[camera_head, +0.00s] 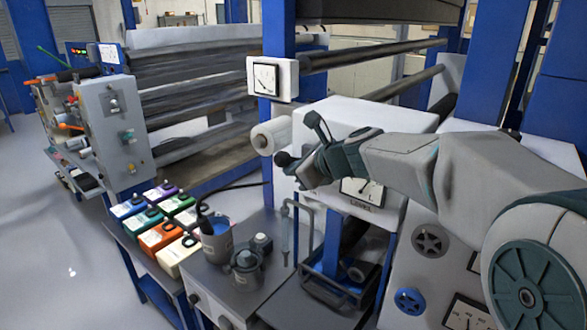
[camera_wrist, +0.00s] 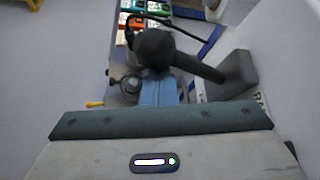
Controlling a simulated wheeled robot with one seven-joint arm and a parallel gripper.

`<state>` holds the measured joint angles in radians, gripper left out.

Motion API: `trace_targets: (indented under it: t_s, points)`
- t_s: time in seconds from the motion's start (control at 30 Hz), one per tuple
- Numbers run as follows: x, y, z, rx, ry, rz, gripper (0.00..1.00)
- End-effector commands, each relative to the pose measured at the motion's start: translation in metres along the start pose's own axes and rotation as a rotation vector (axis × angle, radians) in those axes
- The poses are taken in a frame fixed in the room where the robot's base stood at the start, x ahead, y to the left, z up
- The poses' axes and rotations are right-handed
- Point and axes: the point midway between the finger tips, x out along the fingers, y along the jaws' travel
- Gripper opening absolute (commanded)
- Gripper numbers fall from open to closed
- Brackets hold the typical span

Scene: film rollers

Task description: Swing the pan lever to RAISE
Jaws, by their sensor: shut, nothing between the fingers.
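The pan lever shows in the wrist view as a black ball knob (camera_wrist: 155,48) on a dark arm that runs right to a grey block on a white panel. Only the letters "RA" of a label show beside that block. In the head view a dark ball knob (camera_head: 283,159) sticks out left of the white machine box. My gripper (camera_head: 303,170) is at this knob, its fingers shut with nothing between them. In the wrist view the shut blue-grey fingers (camera_wrist: 158,92) lie just below the knob, which overlaps their tips. I cannot tell whether they touch.
A dial gauge (camera_head: 362,191) sits on the box front, partly behind my arm. A white roller end (camera_head: 271,136) is just left of the box. Below stand a dark pot (camera_head: 247,269) and several coloured containers (camera_head: 162,236) on a bench. Open floor lies at left.

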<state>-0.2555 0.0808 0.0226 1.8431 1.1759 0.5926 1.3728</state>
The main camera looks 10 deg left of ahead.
Motion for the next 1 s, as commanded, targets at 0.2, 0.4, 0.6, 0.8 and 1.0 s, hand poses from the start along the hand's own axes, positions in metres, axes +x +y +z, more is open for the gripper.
trace_targets:
  t_s: [0.2,0.4,0.6,0.8,1.0]
  points:
    - [0.001,-0.001,-0.005,0.000,-0.004,-0.007,0.00]
    - [0.012,0.004,-0.030,0.000,-0.001,-0.002,0.00]
    - [-0.012,0.002,-0.037,-0.004,-0.003,-0.006,0.00]
    - [-0.055,0.001,-0.038,-0.002,-0.002,-0.004,0.00]
    - [-0.080,0.000,-0.038,-0.001,0.000,0.000,0.00]
